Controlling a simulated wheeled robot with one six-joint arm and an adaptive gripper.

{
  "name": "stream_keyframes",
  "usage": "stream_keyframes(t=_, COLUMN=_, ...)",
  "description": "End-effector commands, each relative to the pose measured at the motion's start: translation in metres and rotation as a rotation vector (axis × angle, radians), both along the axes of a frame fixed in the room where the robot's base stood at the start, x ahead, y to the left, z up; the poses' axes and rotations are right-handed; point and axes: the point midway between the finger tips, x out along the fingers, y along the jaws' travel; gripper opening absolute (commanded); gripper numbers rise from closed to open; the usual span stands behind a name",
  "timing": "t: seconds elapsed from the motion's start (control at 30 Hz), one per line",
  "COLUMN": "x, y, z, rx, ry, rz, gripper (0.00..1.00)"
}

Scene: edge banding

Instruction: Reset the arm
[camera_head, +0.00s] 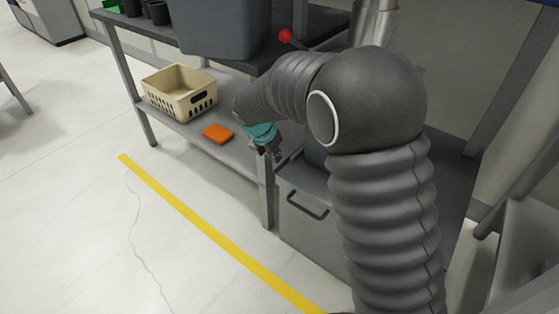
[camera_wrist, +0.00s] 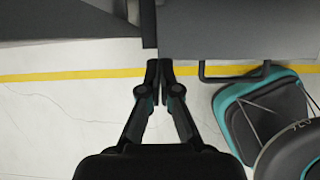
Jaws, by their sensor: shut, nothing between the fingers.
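My arm, in a dark ribbed sleeve, rises at the right of the head view and bends over toward the shelving. My gripper (camera_head: 274,155) hangs at its end, in front of the lower shelf edge and close to a table leg. In the wrist view my gripper (camera_wrist: 160,66) has its two black fingertips together, with nothing between them. The fingers point toward the yellow floor line and the grey furniture edge.
A beige basket (camera_head: 180,92) and an orange block (camera_head: 218,133) sit on the lower shelf. A grey cabinet with a handle (camera_head: 307,205) stands beside the table leg (camera_head: 265,190). A grey bin (camera_head: 222,30) is above. The floor around the yellow line (camera_head: 205,226) is clear.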

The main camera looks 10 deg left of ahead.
Motion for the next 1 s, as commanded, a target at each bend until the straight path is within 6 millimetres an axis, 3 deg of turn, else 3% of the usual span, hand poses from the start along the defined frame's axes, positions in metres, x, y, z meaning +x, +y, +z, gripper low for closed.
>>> stream_keyframes(t=0.23, x=-0.01, y=0.005, z=0.029, rx=0.0, ry=0.001, rz=0.0, gripper=0.0)
stream_keyframes(t=0.57, x=-0.013, y=0.007, z=0.034, rx=0.013, ry=-0.006, rz=-0.039, gripper=0.0)
stream_keyframes(t=0.77, x=-0.022, y=0.005, z=0.026, rx=0.11, ry=-0.028, rz=-0.334, gripper=0.0)
stream_keyframes(t=0.87, x=-0.044, y=-0.004, z=0.01, rx=0.158, ry=-0.014, rz=-0.559, gripper=0.0)
stream_keyframes(t=1.0, x=-0.077, y=-0.027, z=0.017, rx=0.246, ry=-0.02, rz=-0.898, gripper=0.0)
